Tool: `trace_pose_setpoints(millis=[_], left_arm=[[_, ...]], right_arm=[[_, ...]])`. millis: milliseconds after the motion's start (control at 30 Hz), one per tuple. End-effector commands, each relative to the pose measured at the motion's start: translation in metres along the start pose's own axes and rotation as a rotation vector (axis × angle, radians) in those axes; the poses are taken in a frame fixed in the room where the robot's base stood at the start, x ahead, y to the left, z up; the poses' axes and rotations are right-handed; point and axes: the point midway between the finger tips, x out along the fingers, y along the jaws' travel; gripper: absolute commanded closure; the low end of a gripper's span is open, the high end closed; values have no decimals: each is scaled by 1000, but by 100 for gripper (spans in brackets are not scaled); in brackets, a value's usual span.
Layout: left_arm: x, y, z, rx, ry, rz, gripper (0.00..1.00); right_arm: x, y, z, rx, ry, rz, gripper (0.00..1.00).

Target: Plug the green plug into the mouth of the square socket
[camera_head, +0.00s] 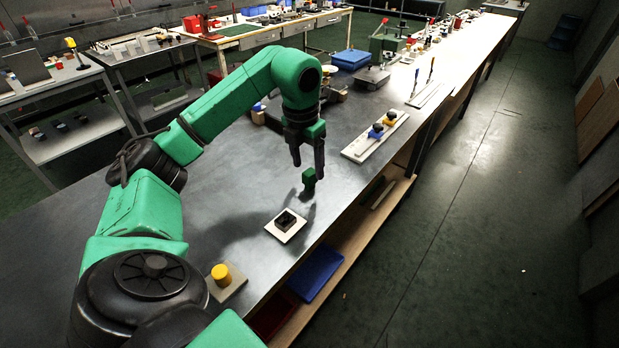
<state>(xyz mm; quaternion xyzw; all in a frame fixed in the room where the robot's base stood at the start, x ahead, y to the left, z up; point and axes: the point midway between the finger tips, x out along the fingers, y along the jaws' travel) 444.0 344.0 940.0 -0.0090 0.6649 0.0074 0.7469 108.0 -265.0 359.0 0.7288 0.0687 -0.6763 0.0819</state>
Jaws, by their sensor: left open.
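The green plug (309,177) is a small dark green block. It shows at the fingertips of my left gripper (308,170), whose fingers point down and stand apart. I cannot tell whether the plug touches a finger or rests on the table. The square socket (286,221) is a dark block with a square mouth facing up, on a pale square plate (289,236). The mouth looks empty. It lies in front and a little left of the plug, apart from it. My right gripper is not in view.
A yellow cylinder (221,274) on a plate stands at the front left. A pale strip (359,150) with blue and yellow knobs lies to the right, near the grey table's (220,215) right edge. Blue trays (351,58) are farther back. The tabletop around the socket is clear.

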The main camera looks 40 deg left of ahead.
Motion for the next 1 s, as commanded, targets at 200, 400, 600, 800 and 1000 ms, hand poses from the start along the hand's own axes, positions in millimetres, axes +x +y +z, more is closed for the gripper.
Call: trace_pose_setpoints(millis=[200,400,600,800,1000], left_arm=[[32,-1,1,1,0,0,31],[32,-1,1,1,-2,0,38],[32,-1,1,1,-1,-1,100],[32,-1,1,1,-1,-1,100],[21,-1,3,1,-4,-1,100]], right_arm=[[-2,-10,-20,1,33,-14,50],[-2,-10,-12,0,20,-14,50],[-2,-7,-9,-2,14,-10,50],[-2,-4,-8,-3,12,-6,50],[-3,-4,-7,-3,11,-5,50]])
